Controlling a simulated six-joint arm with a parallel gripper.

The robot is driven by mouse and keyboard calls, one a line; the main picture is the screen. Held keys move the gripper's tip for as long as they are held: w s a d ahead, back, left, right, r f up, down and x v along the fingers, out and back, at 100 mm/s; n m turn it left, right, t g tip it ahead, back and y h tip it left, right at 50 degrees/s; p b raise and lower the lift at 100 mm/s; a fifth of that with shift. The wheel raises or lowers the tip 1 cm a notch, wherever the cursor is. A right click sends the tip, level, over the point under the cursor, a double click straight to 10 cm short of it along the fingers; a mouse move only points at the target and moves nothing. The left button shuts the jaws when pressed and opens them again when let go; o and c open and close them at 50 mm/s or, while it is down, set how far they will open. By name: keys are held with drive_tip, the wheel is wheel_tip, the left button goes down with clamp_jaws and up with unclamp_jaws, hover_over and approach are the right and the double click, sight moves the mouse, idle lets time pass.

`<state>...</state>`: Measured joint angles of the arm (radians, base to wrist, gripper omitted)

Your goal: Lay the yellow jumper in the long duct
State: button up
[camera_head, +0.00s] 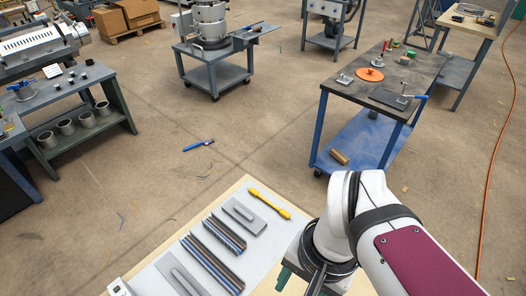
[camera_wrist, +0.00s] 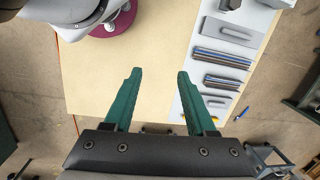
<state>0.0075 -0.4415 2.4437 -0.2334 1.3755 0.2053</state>
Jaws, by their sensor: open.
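The yellow jumper (camera_head: 270,203), a thin bar with wider ends, lies on the pale panel beyond a grey slotted plate in the head view. In the wrist view only small bits of yellow (camera_wrist: 214,119) show beside a finger; the rest is hidden. The long duct (camera_head: 210,263) is a dark, striped channel with blue and brown lines, and it also shows in the wrist view (camera_wrist: 221,59). A shorter striped duct (camera_head: 225,234) lies between it and the jumper. My gripper (camera_wrist: 157,75) is open and empty, over bare board to the side of the panel.
Grey slotted plates (camera_head: 243,215) lie at both ends of the ducts on the panel. The light wooden board (camera_wrist: 100,85) under my gripper is clear. A blue-handled tool (camera_head: 198,145) lies on the floor. Benches and a cart stand farther off.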

drive_tip(key=w+d+m, duration=0.1)
drive_tip(key=w+m, duration=0.7)
drive_tip(key=w, duration=0.7)
drive_tip(key=m+h, duration=0.2)
drive_tip(key=m, duration=0.9)
hover_over(283, 210)
wheel_tip(283, 210, down, 9)
wheel_tip(283, 210, down, 14)
clamp_jaws()
